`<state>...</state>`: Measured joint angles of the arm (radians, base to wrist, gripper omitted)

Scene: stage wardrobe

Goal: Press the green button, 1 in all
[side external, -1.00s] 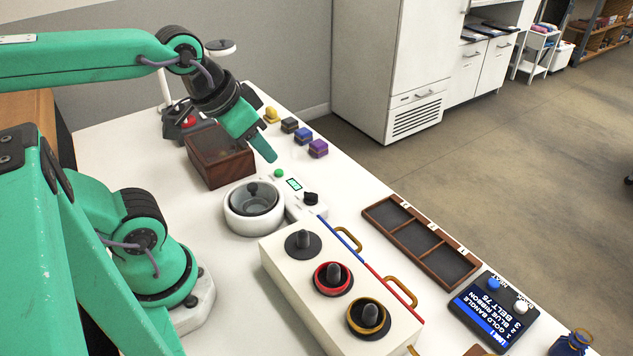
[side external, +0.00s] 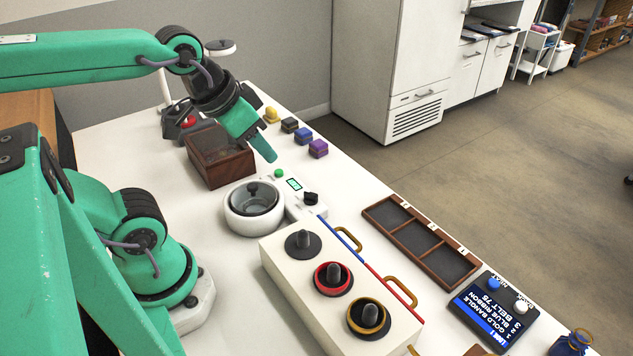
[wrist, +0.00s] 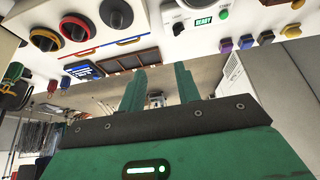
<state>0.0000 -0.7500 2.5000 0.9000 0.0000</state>
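The green button (side external: 279,173) sits on a white control panel next to a small lit green display (side external: 294,184) and a black knob (side external: 311,198). In the wrist view the green button (wrist: 223,14) is at the top, beside the display (wrist: 204,20), which reads READY. My gripper (side external: 268,156) is in the air, its tips just above and left of the button in the side view; they look apart from it. In the wrist view my gripper (wrist: 160,72) has its two fingers spread with nothing between them.
A white round pot (side external: 236,212) adjoins the panel. A wooden box (side external: 214,170) stands behind it. Several coloured blocks (side external: 304,135) line the table's far edge. A white box with knobs (side external: 290,268), a divided tray (side external: 423,250) and a dark screen unit (side external: 496,325) stand toward the front.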

